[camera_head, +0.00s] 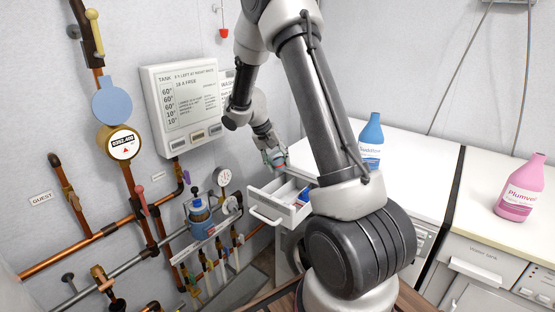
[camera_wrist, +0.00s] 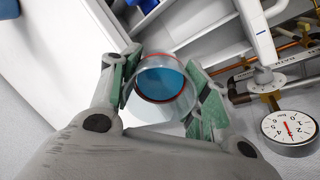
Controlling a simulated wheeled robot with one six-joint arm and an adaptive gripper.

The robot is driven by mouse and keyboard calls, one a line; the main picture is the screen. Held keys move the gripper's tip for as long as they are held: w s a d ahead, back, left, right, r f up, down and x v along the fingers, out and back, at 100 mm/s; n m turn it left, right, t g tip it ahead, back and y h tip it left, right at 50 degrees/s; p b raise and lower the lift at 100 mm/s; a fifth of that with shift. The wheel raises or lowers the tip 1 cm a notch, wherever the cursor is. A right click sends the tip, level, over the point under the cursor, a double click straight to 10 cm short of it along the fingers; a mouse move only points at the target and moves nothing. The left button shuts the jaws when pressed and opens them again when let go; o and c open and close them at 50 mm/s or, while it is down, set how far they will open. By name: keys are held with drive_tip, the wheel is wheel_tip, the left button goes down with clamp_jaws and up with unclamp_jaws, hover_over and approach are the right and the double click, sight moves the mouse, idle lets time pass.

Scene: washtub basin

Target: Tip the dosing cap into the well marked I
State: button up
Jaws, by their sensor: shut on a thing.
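My gripper (camera_head: 277,156) is shut on the dosing cap, above the back of the open drawer (camera_head: 265,212). In the wrist view my gripper (camera_wrist: 164,88) has its green pads on either side of the dosing cap (camera_wrist: 163,82). The cap is clear with a red rim, and blue liquid shows inside it. The drawer (camera_wrist: 207,42) also shows in the wrist view, with white walls and dividers beyond the cap. No mark I can be read on any well, so I cannot tell which well is which.
A blue bottle (camera_head: 371,140) stands on the white machine top behind my arm. A pink bottle (camera_head: 520,186) stands further right. Copper pipes, valves and a pressure gauge (camera_head: 224,176) are left of the drawer. The gauge (camera_wrist: 289,128) is close in the wrist view.

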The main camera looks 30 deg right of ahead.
sight(278, 169)
drive_tip(key=shift+f+g+h, duration=0.3)
drive_tip(key=shift+f+h, duration=1.2)
drive_tip(key=shift+f, duration=0.3)
drive_tip(key=h, duration=0.2)
drive_tip(key=r+h, duration=0.1)
drive_tip(key=h, duration=0.2)
drive_tip(key=shift+a+r+g, duration=0.1)
drive_tip(key=shift+r+g, duration=0.1)
drive_tip(key=shift+g, duration=0.2)
drive_tip(key=h, duration=0.1)
drive_tip(key=r+h, duration=0.1)
drive_tip(key=h, duration=0.2)
drive_tip(key=shift+w+a+r+g+h, duration=0.1)
drive_tip(key=shift+a+r+g+h, duration=0.1)
drive_tip(key=shift+a+g+h, duration=0.2)
